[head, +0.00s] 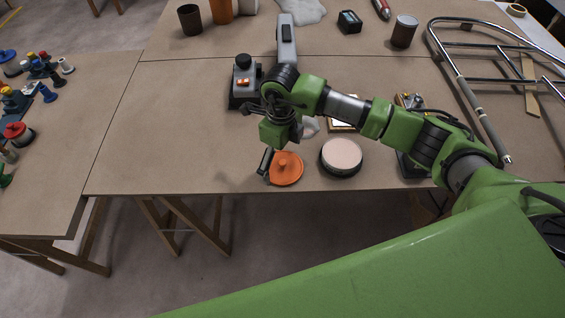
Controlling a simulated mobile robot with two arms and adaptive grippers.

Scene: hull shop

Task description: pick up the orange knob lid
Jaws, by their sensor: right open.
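The orange knob lid (288,174) is a flat round disc with a small knob on top. It lies on the brown table near its front edge in the head view. My right gripper (272,158) is over the lid's left and far side, pointing down, open and empty. One dark finger shows just left of the lid; the other finger is mostly hidden by the green gripper body. I cannot tell whether a finger touches the lid. My left gripper is out of view.
A round dark tub with a pale pink top (341,154) stands close right of the lid. A grey box with a black knob (243,84) stands behind. A chrome rail frame (478,80) lies at right. The table left of the lid is clear.

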